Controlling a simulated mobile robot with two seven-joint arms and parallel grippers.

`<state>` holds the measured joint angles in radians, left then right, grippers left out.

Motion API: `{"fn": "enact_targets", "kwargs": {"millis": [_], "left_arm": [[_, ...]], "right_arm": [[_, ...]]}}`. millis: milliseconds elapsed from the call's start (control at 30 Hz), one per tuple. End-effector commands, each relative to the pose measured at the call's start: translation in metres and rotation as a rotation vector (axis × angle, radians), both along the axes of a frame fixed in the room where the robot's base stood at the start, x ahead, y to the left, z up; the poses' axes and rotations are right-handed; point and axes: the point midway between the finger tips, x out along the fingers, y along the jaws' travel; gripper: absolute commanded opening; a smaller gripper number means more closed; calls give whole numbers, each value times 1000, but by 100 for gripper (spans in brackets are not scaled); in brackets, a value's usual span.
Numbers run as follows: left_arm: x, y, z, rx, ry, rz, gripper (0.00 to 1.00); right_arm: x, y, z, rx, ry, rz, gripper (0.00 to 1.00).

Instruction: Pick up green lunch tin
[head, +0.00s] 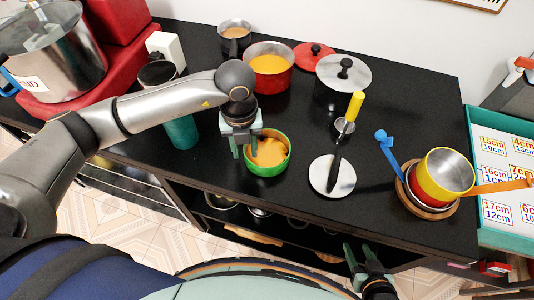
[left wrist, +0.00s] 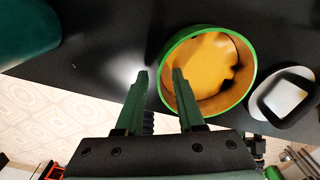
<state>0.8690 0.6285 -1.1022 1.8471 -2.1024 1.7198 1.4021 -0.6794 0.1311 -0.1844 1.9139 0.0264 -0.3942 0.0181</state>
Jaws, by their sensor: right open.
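The green lunch tin (head: 267,170) is a round open bowl with orange contents, standing near the front edge of the black counter. In the left wrist view the tin (left wrist: 252,85) is right of centre. My left gripper (head: 245,150) is above the tin's left side, pointing down. In the left wrist view its fingers (left wrist: 160,73) are apart, one on each side of the tin's left rim. I cannot tell whether either touches it. My right gripper (head: 362,252) is open and empty, low in front of the counter.
A teal cylinder (head: 181,132) stands left of the tin. A white round lid with a black handle (head: 332,176) lies to its right. A red pot (head: 270,82) stands behind. Stacked yellow and red pots (head: 446,172) are at the right. The counter's front edge is close.

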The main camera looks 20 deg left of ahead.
Motion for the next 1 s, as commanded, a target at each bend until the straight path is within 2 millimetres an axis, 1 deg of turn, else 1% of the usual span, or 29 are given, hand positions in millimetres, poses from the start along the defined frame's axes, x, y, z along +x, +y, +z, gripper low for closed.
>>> {"fn": "enact_targets", "kwargs": {"millis": [133, 167, 400, 467, 500, 1000], "left_arm": [[0, 0, 0, 0, 0, 0, 37], [0, 0, 0, 0, 0, 0, 35], [0, 0, 0, 0, 0, 0, 8], [0, 0, 0, 0, 0, 0, 1], [0, 0, 0, 0, 0, 0, 0], [0, 0, 1, -1, 0, 0, 0]], "right_arm": [[0, 0, 0, 0, 0, 0, 50], [0, 0, 0, 0, 0, 0, 50], [0, 0, 0, 0, 0, 0, 50], [0, 0, 0, 0, 0, 0, 50], [0, 0, 0, 0, 0, 0, 50], [0, 0, 0, 0, 0, 0, 50]]}}
